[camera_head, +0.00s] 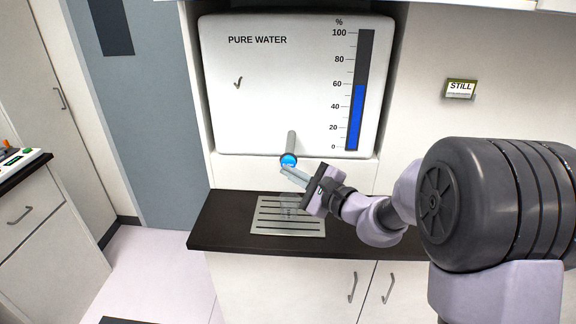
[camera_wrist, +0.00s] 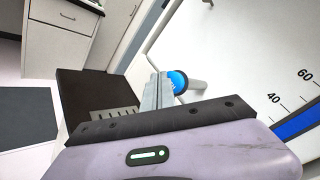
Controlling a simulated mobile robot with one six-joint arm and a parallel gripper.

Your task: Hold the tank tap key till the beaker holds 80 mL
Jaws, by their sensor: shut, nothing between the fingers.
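The pure water tank (camera_head: 290,90) is a white wall unit with a blue level bar (camera_head: 355,118) near 60 on its % scale. Its tap key (camera_head: 288,160) is a round glowing blue button below the tank; it also shows in the wrist view (camera_wrist: 179,82). My gripper (camera_head: 284,172) is shut and empty, its fingertips at the key's lower edge; I cannot tell whether they press it. In the wrist view the fingers (camera_wrist: 158,90) overlap the key's left side. A clear beaker (camera_head: 291,213) stands faintly visible on the drain grate below the tap, partly behind my gripper; its water level is not readable.
The slotted metal grate (camera_head: 305,229) is set in a dark counter (camera_head: 222,220) over white cupboards. A small sign reading STILL (camera_head: 460,88) is on the wall at right. Another counter with a device (camera_head: 16,158) stands at far left. Open floor lies between.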

